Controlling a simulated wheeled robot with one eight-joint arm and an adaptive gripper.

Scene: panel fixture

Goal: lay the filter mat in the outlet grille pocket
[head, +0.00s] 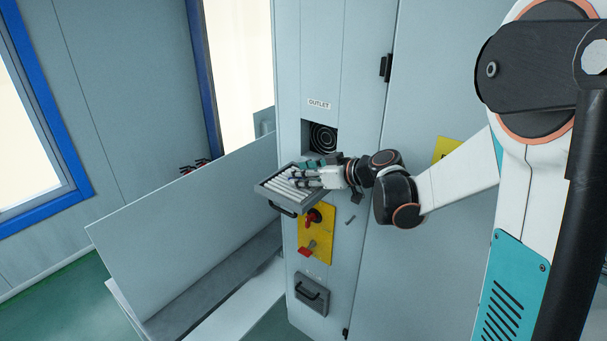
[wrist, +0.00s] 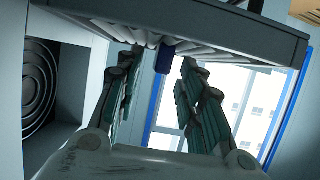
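The outlet grille (head: 284,208) is swung down from the cabinet below the OUTLET label like a shallow tray, its dark frame also across the top of the wrist view (wrist: 255,35). White ribbed strips, which look like the pleated filter mat (head: 290,186), lie inside its frame; their ends show in the wrist view (wrist: 120,32). My gripper (head: 302,175) is at the grille's right side.
The square outlet opening (head: 323,137) with a round black fan guard is behind the grille. A yellow panel with a red switch (head: 316,232) is below. A shut lower grille (head: 312,294) has a black handle. A grey slanted panel (head: 190,225) stands at left.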

